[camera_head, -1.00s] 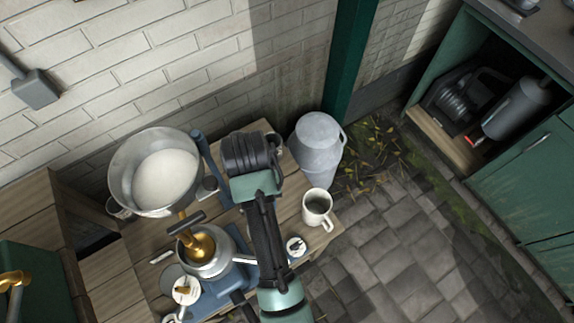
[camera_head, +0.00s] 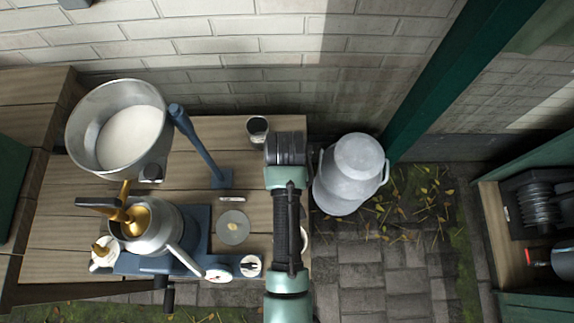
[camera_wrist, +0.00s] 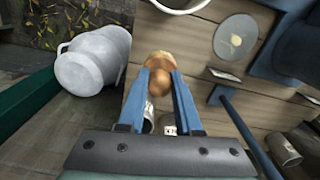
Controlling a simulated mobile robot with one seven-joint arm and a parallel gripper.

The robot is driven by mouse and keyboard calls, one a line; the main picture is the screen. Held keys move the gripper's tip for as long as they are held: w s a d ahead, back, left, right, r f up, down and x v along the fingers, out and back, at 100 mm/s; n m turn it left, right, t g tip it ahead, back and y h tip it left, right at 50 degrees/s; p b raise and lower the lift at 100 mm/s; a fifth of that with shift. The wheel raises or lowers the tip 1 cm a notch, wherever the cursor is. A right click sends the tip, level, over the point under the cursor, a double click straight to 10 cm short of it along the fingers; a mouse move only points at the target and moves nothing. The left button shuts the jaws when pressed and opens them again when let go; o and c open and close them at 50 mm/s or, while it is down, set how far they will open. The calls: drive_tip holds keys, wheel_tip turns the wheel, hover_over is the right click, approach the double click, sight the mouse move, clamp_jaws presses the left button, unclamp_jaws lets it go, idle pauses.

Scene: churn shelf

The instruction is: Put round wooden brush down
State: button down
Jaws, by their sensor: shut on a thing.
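The round wooden brush (camera_wrist: 160,62) shows in the wrist view as a rounded brown wooden head with a narrower knob. The two blue fingers of my gripper (camera_wrist: 161,82) are shut on it, one on each side. The wooden table (camera_wrist: 200,42) lies beneath it; I cannot tell whether the brush touches the tabletop. In the head view my arm reaches over the right end of the table (camera_head: 90,215) and hides the brush and fingers.
A grey milk can (camera_head: 350,175) stands right of the table. A cream separator with a large bowl (camera_head: 95,130) fills the left. A metal cup (camera_head: 257,128), a grey disc (camera_head: 233,227) and small dishes (camera_head: 219,274) are on the table. A pale mug (camera_head: 305,240) is mostly hidden by my arm.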

wheel_tip(320, 180, down, 8)
drive_tip(key=shift+a+f+b, duration=0.1)
drive_tip(key=shift+b, duration=0.5)
drive_tip(key=c, duration=0.6)
unclamp_jaws()
drive_tip(key=shift+f, duration=0.1)
